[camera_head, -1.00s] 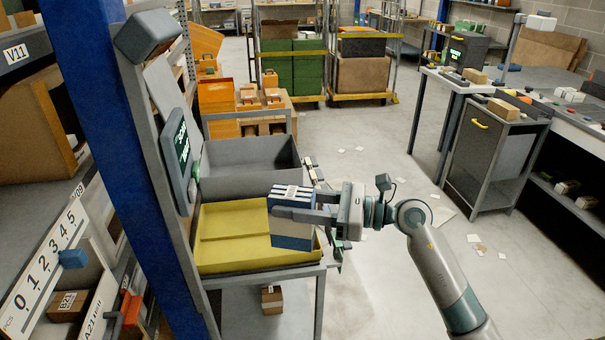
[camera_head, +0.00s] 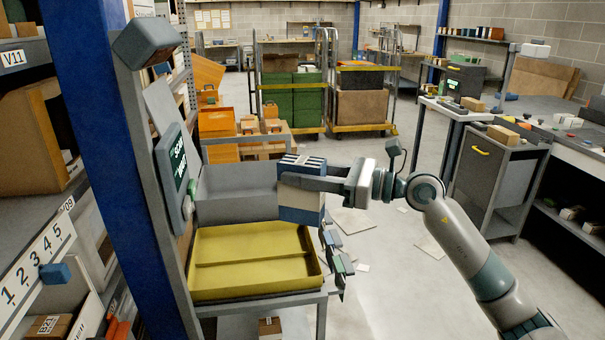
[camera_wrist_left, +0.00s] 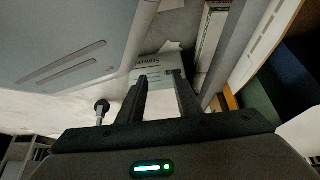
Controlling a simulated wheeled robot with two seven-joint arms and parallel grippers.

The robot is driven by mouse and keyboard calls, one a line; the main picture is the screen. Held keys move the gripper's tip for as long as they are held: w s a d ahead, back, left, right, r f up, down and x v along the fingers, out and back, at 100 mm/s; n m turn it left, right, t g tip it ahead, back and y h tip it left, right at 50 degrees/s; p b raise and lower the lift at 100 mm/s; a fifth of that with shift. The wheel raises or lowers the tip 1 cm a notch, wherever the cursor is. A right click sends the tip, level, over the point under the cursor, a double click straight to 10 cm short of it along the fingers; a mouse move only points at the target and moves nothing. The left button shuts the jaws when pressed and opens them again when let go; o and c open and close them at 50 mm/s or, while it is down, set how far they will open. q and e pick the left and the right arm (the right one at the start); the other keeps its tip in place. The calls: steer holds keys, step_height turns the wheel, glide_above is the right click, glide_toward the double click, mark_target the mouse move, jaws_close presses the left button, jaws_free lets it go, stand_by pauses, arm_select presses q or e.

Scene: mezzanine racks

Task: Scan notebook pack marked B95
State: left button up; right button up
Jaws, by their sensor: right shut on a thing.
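The notebook pack (camera_head: 301,203), white and blue with a light label patch on its top, is held upright in the head view. My right gripper (camera_head: 300,184) is shut on it, reaching in from the right, above the back right of the yellow tray (camera_head: 255,292). No B95 mark is readable. A grey scanner-like head (camera_head: 147,40) tops the post at left. Below it, a dark screen (camera_head: 178,165) shows green text, apparently including "SCAN". The pack is apart from both. My left gripper (camera_wrist_left: 161,86) shows only in the left wrist view, its fingers apart with nothing gripped between them.
A grey bin (camera_head: 238,190) stands behind the yellow tray. A blue rack post (camera_head: 120,170) and shelving are close at left. A grey cabinet (camera_head: 490,175) and workbench stand at right. Papers lie on the open floor. In the left wrist view, a labelled package (camera_wrist_left: 160,66) lies beyond the fingers.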

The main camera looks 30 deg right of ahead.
mark_target(278, 172)
arm_select(q)
steer(key=shift+s, duration=0.1)
